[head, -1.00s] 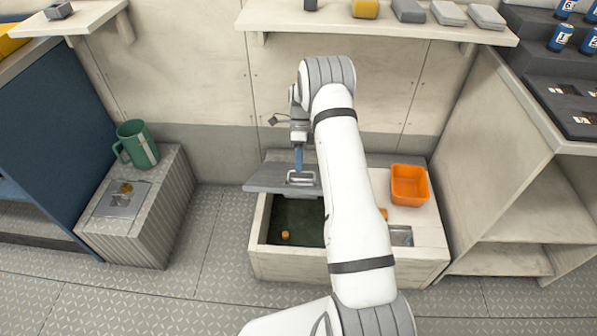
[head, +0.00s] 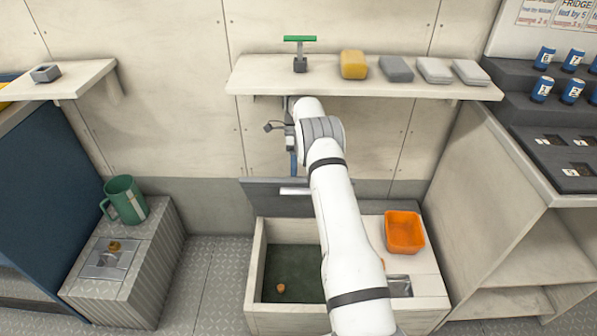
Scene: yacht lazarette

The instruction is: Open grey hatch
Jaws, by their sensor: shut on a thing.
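My gripper (head: 293,178) points down and is shut on this handle; the fingertips are small and partly hard to make out. My arm hides the right part of the hatch and of the opening.
An orange tub (head: 404,232) stands on the bin's right top, near a metal recess (head: 399,285). A green mug (head: 125,200) stands on the left locker. The floor between is clear.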

